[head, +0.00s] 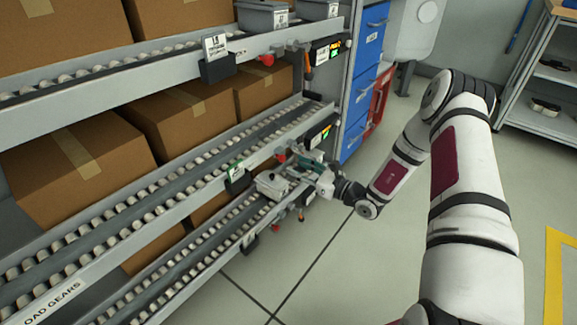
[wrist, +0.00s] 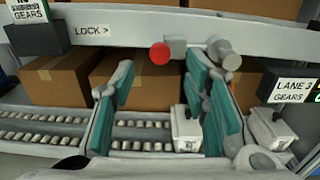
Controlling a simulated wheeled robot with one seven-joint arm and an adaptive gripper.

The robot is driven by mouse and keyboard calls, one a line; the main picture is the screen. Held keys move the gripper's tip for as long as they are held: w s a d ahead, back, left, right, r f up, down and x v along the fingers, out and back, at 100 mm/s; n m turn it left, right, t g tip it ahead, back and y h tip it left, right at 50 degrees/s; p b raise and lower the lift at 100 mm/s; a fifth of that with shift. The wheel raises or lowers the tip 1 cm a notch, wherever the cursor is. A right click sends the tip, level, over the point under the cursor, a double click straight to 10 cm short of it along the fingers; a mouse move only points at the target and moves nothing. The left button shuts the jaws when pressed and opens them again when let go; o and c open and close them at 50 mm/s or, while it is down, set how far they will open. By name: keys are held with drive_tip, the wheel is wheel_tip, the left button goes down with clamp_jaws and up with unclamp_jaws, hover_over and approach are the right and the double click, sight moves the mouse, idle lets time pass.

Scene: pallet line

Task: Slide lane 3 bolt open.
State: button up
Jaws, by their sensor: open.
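In the wrist view, a bolt with a round red knob (wrist: 160,53) sits on the grey rail, right of a "LOCK >" label (wrist: 91,30). A small grey bracket (wrist: 178,46) is beside the knob. The red knob also shows small in the head view (head: 281,158). My gripper (wrist: 160,78) is open, its two teal fingers apart, with the knob beyond and between the tips. I see no contact with the knob. A grey cylindrical piece (wrist: 225,54) stands out near the right fingertip. In the head view my gripper (head: 302,168) is at the lane's front end.
A "LANE 3 GEARS" sign (wrist: 293,88) is at the right. A pale bin (wrist: 186,131) sits on the rollers below, partly behind the right finger. Another red knob (head: 266,60) is on the upper rail. Open floor (head: 310,270) lies in front of the rack.

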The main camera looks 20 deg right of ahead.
sight(285, 159)
drive_tip(key=shift+b+x, duration=0.6)
drive_tip(key=shift+x, duration=1.65)
